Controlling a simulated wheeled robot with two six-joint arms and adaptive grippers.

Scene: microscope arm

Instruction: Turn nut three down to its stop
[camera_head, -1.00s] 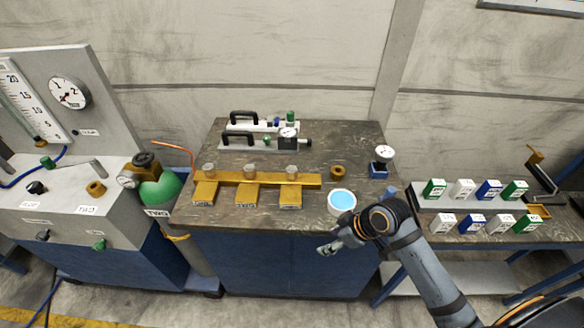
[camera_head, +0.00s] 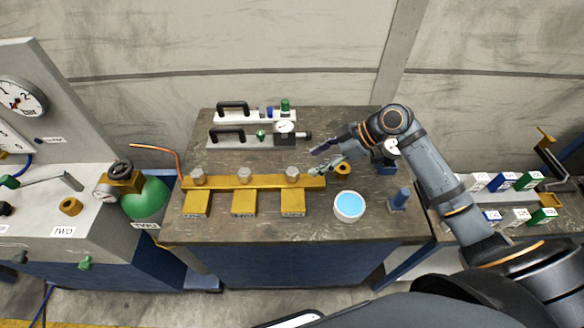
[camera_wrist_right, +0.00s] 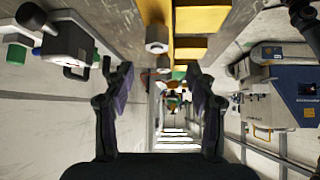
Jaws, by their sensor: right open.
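A yellow bar (camera_head: 240,183) lies along the table with three grey hex nuts on it: a left nut (camera_head: 197,177), a middle nut (camera_head: 245,175) and a right nut (camera_head: 292,173). Labelled yellow tabs stick out in front; their writing is too small to read, so I cannot confirm which is nut three. My right gripper (camera_head: 319,160) is open and empty, just right of the right nut, its fingers pointing left along the row. In the right wrist view the open fingers (camera_wrist_right: 160,80) have a grey nut (camera_wrist_right: 157,39) ahead, not between them. My left gripper is not in view.
A white bowl of blue liquid (camera_head: 348,206) and a blue post (camera_head: 400,198) stand in front of my right arm. A brass ring (camera_head: 342,169) sits beside the gripper. Black-handled fixtures (camera_head: 235,137) stand behind the bar. A green flask (camera_head: 146,198) is left of the table.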

